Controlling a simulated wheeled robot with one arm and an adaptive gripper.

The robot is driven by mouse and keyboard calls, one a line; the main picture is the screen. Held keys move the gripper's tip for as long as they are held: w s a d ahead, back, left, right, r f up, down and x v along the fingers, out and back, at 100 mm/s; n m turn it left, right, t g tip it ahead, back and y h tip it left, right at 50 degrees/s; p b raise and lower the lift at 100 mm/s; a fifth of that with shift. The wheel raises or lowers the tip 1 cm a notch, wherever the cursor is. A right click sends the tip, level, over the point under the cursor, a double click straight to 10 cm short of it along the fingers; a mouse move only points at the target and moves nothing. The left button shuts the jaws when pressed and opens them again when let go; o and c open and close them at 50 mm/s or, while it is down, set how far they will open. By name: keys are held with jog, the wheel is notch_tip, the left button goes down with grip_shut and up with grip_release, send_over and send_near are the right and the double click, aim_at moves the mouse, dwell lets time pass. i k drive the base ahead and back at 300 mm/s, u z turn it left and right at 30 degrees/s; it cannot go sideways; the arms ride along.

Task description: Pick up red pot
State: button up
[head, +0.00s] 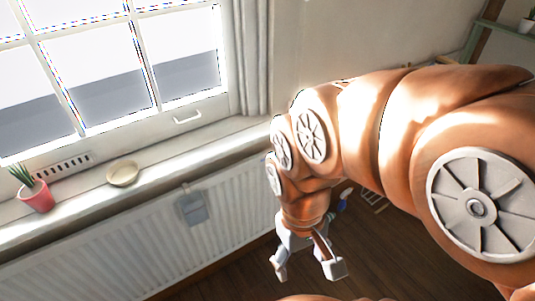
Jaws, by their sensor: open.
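The red pot (37,197) stands upright on the windowsill at the far left of the head view, with a spiky green plant in it. My gripper (308,272) hangs from my arm at the lower middle, pointing down over the dark floor. Its two fingers are apart and nothing shows between them. It is well to the right of the red pot and lower in the picture, not touching it.
A shallow beige bowl (123,173) sits on the windowsill (185,151) to the right of the pot. A white radiator (120,245) with a grey box (191,207) is below the sill. A window and curtain (250,60) are behind. Dark wooden floor (400,250) lies at the lower right.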

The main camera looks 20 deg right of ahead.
aim_at(36, 194)
jog(key=u, duration=2.85)
jog(key=i, duration=0.55)
jog(key=z, duration=0.1)
